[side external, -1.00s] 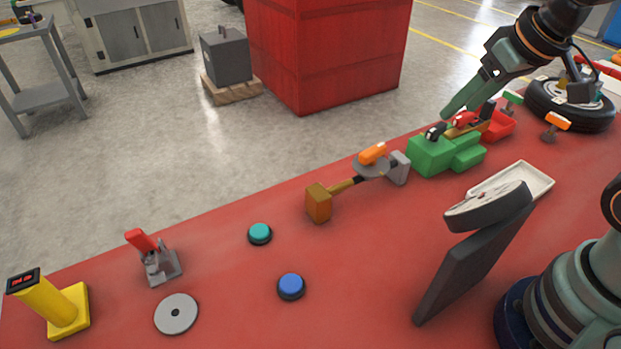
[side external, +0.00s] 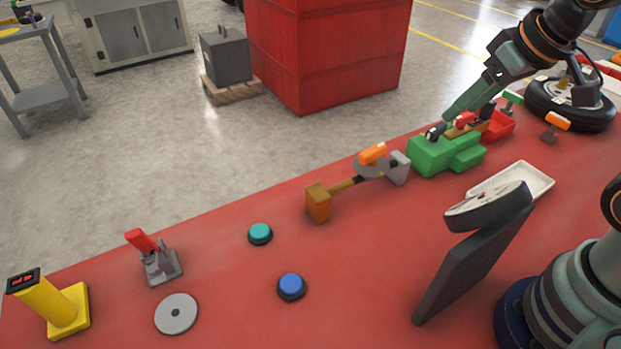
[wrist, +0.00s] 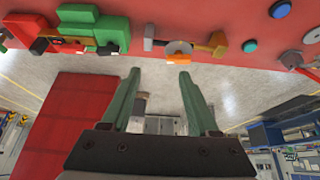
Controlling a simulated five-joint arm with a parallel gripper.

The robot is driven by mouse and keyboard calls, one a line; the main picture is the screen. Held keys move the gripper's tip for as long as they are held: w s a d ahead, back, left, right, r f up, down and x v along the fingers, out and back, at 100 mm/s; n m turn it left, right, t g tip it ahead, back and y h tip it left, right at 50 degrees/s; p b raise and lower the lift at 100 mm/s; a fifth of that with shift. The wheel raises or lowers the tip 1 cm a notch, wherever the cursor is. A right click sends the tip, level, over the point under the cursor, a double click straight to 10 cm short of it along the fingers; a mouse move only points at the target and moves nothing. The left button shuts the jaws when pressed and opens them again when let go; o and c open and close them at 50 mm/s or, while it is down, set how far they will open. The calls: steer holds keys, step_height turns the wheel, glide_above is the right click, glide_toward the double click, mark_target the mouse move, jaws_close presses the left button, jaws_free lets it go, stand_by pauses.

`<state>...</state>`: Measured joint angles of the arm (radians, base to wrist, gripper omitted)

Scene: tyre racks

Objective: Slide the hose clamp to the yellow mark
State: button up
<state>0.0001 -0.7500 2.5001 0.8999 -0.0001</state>
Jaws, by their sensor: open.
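One of these may be the hose clamp, but I cannot tell which.
A white tray (side external: 537,182) and a tilted dark panel (side external: 470,262) stand nearer.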

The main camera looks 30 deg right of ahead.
steer(key=shift+w, duration=0.1)
steer(key=m+g, duration=0.6)
steer(key=m, duration=1)
glide_above(379, 147)
step_height(379, 147, down, 5)
step_height(379, 147, down, 11)
steer(key=shift+f, duration=0.2)
